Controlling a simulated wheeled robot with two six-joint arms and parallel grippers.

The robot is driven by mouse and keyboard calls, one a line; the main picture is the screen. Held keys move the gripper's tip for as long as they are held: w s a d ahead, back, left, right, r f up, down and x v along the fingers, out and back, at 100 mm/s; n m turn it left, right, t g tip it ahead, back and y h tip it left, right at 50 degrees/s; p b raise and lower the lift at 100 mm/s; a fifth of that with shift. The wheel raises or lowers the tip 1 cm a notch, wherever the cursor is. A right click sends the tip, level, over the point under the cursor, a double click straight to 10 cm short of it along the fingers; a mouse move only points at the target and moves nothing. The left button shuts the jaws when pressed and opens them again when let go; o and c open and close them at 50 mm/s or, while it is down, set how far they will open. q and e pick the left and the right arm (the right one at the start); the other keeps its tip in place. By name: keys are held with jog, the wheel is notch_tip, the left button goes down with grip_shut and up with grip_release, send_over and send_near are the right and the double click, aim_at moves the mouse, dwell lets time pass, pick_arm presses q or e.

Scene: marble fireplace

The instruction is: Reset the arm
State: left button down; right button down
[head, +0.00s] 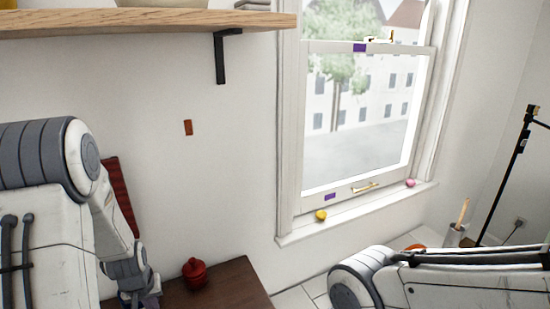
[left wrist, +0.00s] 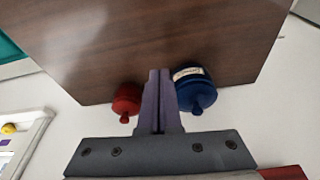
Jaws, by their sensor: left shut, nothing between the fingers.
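My left gripper (left wrist: 157,74) is shut and empty in the left wrist view, its purple fingers together over the dark wooden table top (left wrist: 150,30). A red lidded jar (left wrist: 127,99) is to the left of the fingers and a blue lidded jar (left wrist: 192,90) with a pale label is to the right. I cannot tell whether the fingers touch either jar. In the head view, the red jar (head: 195,274) is on the table (head: 235,284), and my left arm reaches down at the left, with its gripper mostly cut off at the bottom edge. My right arm is at the lower right; its gripper is out of view.
A wooden shelf (head: 150,22) on a black bracket (head: 221,58) juts out above. A window (head: 360,110) has a yellow object (head: 321,216) and a pink object (head: 410,183) on its sill. A black stand (head: 515,155) is at the far right.

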pick_arm(q)
jog(key=s+d+r+m+h, duration=0.1)
jog(key=s+d+r+m, duration=0.15)
jog(key=d, duration=0.45)
jog(key=s+d+r+m, duration=0.15)
jog(key=d+r, duration=0.25)
jog(key=d, duration=0.4)
jog(key=s+d+r+m+h, duration=0.1)
jog(key=d+r+m, duration=0.25)
jog(key=d, duration=0.35)
jog(key=s+d+r+m+g, duration=0.1)
jog(key=s+d+r+m, duration=0.1)
jog(key=s+d, duration=0.2)
jog(key=s+d+r+m+g, duration=0.1)
jog(key=s+d+r+m, duration=0.2)
jog(key=s, duration=0.7)
jog(key=shift+s+d+r+g, duration=0.2)
jog(key=shift+s+d+g, duration=0.15)
jog(key=shift+d, duration=0.4)
